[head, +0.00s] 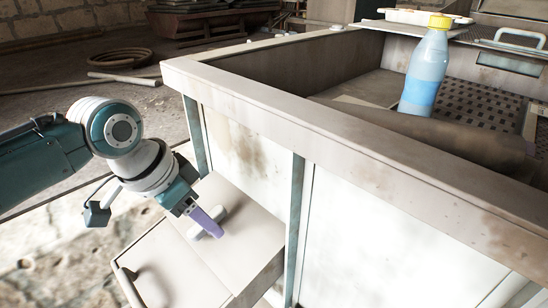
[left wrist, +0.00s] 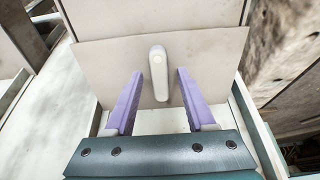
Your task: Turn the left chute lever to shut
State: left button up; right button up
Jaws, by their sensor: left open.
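The chute lever (left wrist: 158,73) is a pale, rounded bar on a flat pale plate (left wrist: 95,62), and it stands upright in the left wrist view. My left gripper (left wrist: 161,76) is open, with one purple finger on each side of the lever and a visible gap to both. In the head view the lever (head: 197,232) is partly hidden behind the purple fingers of my left gripper (head: 210,226). It sits on the sloping top of the pale chute box (head: 249,243) at the lower left. My right gripper is not in view.
A large pale bin (head: 350,140) with a thick rim rises right beside the chute. A bottle (head: 427,70) with a yellow cap stands inside it. A bar handle (head: 128,286) sticks out at the chute box's front left. A coiled hose (head: 122,58) lies on the floor behind.

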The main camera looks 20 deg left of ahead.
pick_arm(q)
grip_shut()
dwell(0.3)
dwell(0.3)
